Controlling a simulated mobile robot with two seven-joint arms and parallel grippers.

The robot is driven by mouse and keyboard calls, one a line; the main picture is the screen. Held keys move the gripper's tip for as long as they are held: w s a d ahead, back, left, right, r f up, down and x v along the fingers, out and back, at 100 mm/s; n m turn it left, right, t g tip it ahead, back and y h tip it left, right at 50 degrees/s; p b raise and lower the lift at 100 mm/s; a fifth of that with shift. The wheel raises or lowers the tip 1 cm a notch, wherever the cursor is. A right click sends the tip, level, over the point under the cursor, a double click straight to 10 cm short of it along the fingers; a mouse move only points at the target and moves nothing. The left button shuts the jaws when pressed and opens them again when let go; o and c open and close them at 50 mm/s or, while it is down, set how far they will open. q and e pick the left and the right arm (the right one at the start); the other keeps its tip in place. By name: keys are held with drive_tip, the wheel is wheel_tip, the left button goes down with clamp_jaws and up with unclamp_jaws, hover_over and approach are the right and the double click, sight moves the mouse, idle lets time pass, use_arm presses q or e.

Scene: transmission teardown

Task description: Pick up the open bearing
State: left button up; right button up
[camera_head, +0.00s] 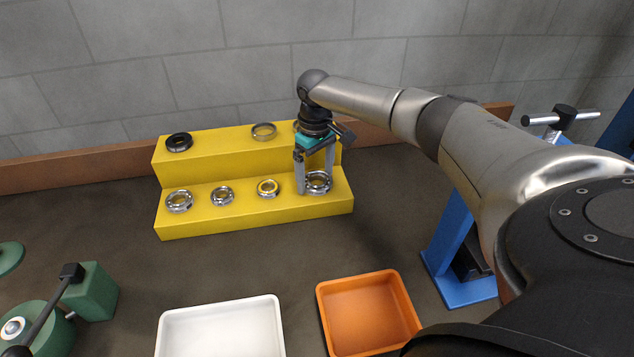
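Several metal ring bearings sit in a row on the lower step of the yellow stand. My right gripper (315,183) points down over the rightmost bearing (318,188), with its fingers spread on either side. It looks open, and the bearing still rests on the step. Contact between fingers and ring cannot be made out. The other lower-step rings are a left one (179,208), a small one (222,203) and one with a brassy inside (268,194). I cannot tell for sure which is the open bearing. My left gripper is not in view.
The yellow stand (250,222) has a black ring (179,142) and a thin ring (264,132) on its upper step; another is partly hidden by my gripper. A white tray (222,330) and an orange tray (366,312) are in front. A blue fixture (452,250) stands right, green equipment (92,290) left.

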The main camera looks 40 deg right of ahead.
drive_tip(key=c, duration=1.2)
drive_tip(key=shift+c, duration=0.5)
drive_tip(key=shift+r, duration=0.15)
